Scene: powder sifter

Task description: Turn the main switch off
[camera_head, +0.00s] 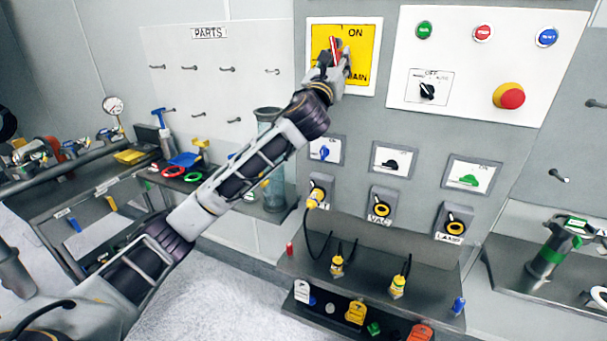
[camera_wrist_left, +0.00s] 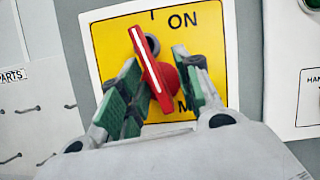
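The main switch is a red rotary handle (camera_wrist_left: 150,70) with a white stripe, on a yellow plate (camera_wrist_left: 212,48) marked ON. In the left wrist view it is tilted, its top end left of the plate's upper tick. In the head view the handle (camera_head: 334,49) shows above my left gripper (camera_head: 333,62). In the left wrist view my left gripper (camera_wrist_left: 158,82) has its green-padded fingers on either side of the handle. The left finger is close to it, and a gap shows at the right finger. Contact is unclear. The lower plate lettering is partly hidden. My right gripper is out of view.
Right of the switch is a white panel with push buttons, a black selector (camera_head: 427,91) and a red emergency button (camera_head: 512,97). Small switches and yellow-ringed sockets (camera_head: 380,208) sit below, above a shelf with plugs. A glass cylinder (camera_head: 272,190) stands left, below my arm.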

